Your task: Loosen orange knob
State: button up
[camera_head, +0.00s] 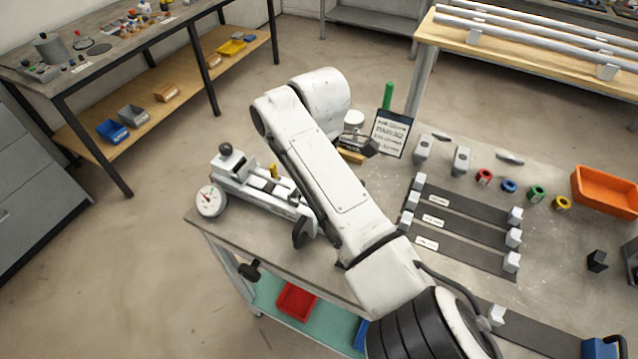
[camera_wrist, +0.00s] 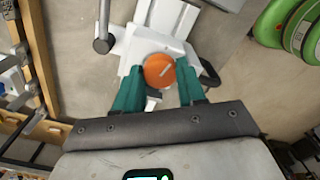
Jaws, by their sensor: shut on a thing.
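The orange knob (camera_wrist: 158,71) is round, with a pale mark across its face, and sits on a white metal fixture (camera_wrist: 160,45). In the wrist view my gripper (camera_wrist: 159,78) has its two teal fingers on either side of the knob, shut on it. In the head view my arm covers the knob and most of my gripper. Only the area around a white fixture behind my arm shows there.
A jig with a round dial (camera_head: 210,200) stands at the table's left end. A red bin (camera_head: 296,301) is on the lower shelf.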

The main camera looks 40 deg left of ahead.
jog(key=shift+n, duration=0.8)
jog(key=o, duration=1.1)
jog(key=shift+c, duration=0.2)
notch_tip(320, 180, up, 11)
jog(key=b, duration=0.1)
jog(key=shift+f, duration=0.1)
